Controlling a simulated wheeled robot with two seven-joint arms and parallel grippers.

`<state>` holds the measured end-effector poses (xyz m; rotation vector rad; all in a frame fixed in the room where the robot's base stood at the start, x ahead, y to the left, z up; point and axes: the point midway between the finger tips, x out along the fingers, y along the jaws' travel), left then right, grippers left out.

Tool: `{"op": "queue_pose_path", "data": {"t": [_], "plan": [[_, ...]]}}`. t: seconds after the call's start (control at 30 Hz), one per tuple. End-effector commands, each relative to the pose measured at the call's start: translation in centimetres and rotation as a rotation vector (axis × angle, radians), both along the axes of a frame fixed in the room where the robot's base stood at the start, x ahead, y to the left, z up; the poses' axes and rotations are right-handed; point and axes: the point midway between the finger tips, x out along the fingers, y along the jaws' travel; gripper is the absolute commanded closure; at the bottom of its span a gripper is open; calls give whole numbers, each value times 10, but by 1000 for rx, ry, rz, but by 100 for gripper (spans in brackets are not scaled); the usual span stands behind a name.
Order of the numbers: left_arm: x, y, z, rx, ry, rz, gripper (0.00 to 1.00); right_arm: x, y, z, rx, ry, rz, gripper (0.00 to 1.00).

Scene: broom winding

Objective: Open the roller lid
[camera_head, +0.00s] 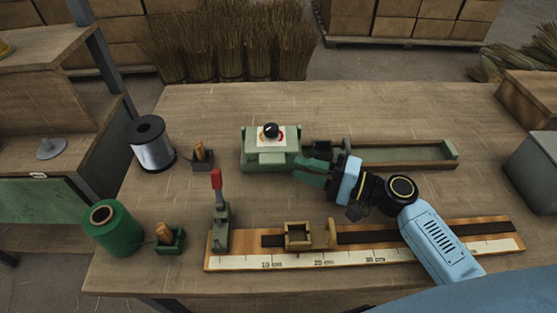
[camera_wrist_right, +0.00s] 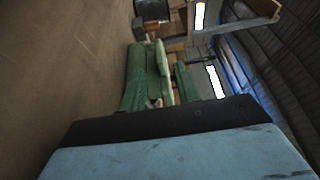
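The green roller unit (camera_head: 258,158) stands at the middle of the table, with a white dial plate and black knob (camera_head: 270,131) on top. Its lid looks down; I cannot make out a separate lid edge. My right gripper (camera_head: 298,169) comes from the right, its two green fingers apart at the unit's right front side. In the right wrist view, the fingers (camera_wrist_right: 160,90) stand on either side of a pale green edge of the unit (camera_wrist_right: 158,68). I cannot tell whether they touch it. My left gripper is out of view.
A long green tray (camera_head: 405,153) extends right of the unit. In front lies a wooden ruler board (camera_head: 365,256) with a sliding block and a red-handled lever (camera_head: 217,190). A wire spool (camera_head: 151,145) and green spool (camera_head: 113,228) stand at left. Grey box (camera_head: 535,165) at right.

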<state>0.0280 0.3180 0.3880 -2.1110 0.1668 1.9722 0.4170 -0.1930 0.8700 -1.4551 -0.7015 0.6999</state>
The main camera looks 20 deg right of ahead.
Motion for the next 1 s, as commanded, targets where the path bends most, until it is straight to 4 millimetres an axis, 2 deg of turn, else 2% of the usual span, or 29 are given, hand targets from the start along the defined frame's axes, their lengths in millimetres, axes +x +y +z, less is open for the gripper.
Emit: {"op": "queue_pose_path", "data": {"t": [0.1,0.3,0.5,0.73,0.77,1.0], "plan": [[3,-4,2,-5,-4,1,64,16,20,2,2,-1,1,68],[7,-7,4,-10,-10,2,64,34,42,1,1,-1,1,68],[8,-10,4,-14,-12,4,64,41,51,0,-1,1,0,68],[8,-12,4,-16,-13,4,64,41,51,0,-1,1,0,68],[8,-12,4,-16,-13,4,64,41,51,0,-1,1,0,69],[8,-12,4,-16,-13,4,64,41,51,0,-1,1,0,100]]}}
